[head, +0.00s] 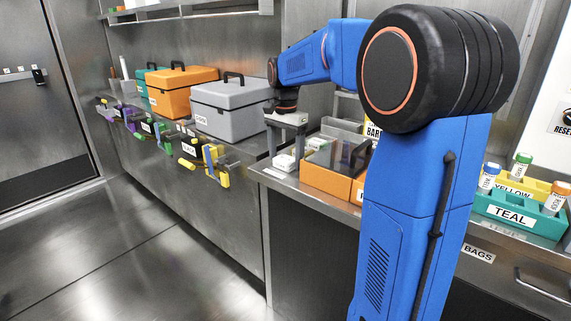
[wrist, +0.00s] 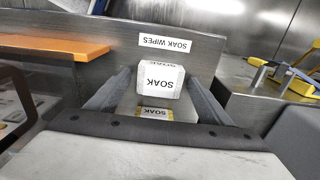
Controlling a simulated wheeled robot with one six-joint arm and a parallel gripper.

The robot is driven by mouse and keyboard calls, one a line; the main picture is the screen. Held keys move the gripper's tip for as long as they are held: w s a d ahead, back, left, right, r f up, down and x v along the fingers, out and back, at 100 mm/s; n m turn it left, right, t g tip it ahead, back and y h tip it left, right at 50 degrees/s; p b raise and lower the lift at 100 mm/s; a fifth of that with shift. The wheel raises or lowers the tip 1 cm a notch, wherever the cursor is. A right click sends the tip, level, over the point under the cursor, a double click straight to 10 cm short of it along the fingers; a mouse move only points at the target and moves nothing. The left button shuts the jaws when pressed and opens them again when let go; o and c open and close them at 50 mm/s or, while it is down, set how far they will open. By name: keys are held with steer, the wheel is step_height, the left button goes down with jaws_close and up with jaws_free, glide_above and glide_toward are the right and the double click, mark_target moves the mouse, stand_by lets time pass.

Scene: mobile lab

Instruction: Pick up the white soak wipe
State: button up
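In the wrist view a white block-shaped wipe (wrist: 160,80) marked SOAK lies between the far ends of my gripper's two fingers (wrist: 159,88). The fingers stand apart, one on each side of it; I cannot tell whether they touch it. A second SOAK-marked piece with a yellow part (wrist: 154,113) shows nearer the palm, partly hidden. In the head view my gripper (head: 287,143) points down over the steel counter, fingers spread, just above small white pieces (head: 285,162) near the counter's front edge.
A SOAK WIPES label (wrist: 180,43) is on the metal panel beyond the wipe. Orange bins (head: 325,180) stand close right of my gripper in the head view. A grey case (head: 232,105) is to the left. A teal rack (head: 520,216) with tubes stands far right.

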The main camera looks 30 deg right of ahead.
mark_target(286, 159)
steer(key=c, duration=0.9)
step_height(286, 159, up, 10)
steer(key=shift+r, duration=0.1)
steer(key=o, duration=0.5)
steer(key=c, duration=0.4)
